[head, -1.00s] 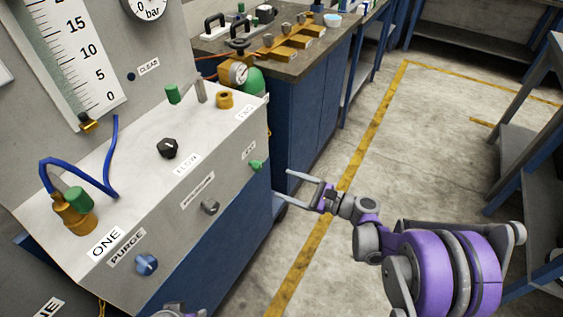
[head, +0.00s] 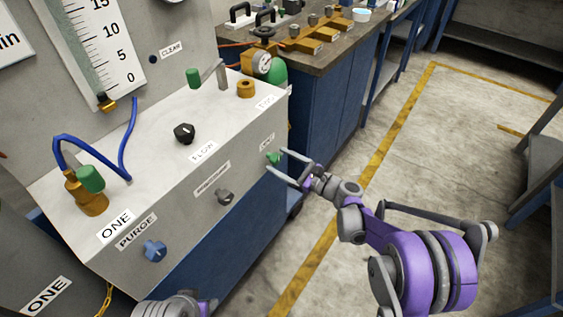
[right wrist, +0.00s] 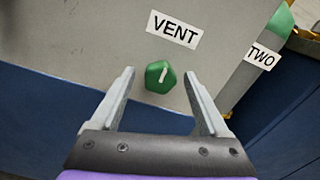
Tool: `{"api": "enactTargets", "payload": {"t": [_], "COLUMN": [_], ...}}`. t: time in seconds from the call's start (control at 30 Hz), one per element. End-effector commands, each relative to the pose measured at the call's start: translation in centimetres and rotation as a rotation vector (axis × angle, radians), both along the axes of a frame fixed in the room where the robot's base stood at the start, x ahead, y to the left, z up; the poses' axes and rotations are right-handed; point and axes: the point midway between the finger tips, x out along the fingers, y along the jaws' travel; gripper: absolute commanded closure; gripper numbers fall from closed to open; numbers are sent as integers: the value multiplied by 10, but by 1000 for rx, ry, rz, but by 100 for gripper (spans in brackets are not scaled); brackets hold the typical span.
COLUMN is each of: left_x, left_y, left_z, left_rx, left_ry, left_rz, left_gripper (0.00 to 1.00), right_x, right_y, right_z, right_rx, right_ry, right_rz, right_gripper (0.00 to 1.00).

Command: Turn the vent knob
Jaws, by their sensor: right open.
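The green vent knob (head: 272,158) sits on the front face of the grey panel box, near its right end. In the right wrist view the vent knob (right wrist: 160,77) is faceted, with a white pointer line near upright, tilted slightly right. A VENT label (right wrist: 174,29) is above it. My right gripper (head: 276,160) is open, its fingers pointing at the panel. In the right wrist view the knob appears between the fingertips of the right gripper (right wrist: 159,73), with gaps on both sides. I cannot tell how deep the fingertips reach around it. My left gripper's fingers are not visible.
A grey knob (head: 225,197) and the blue purge knob (head: 154,251) are on the same face. The black flow knob (head: 184,133) is on top. A blue bench (head: 325,115) stands behind, right of the box. Open floor (head: 400,170) lies to the right.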

Motion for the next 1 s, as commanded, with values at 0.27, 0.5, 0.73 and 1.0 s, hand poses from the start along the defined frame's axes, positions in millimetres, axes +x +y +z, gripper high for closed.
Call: {"api": "enactTargets", "payload": {"t": [0.27,0.5,0.73,1.0], "left_x": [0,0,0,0], "left_y": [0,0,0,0], "left_z": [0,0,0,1], "left_rx": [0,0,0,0], "left_ry": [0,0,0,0], "left_rz": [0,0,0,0], "left_gripper": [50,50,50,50], "right_x": [1,0,0,0], "right_y": [0,0,0,0], "right_z": [0,0,0,0], "right_rx": [-1,-1,-1,-23], "right_ry": [-1,0,0,-29], "right_rz": [0,0,0,0], "right_gripper": [27,70,100,100]}}
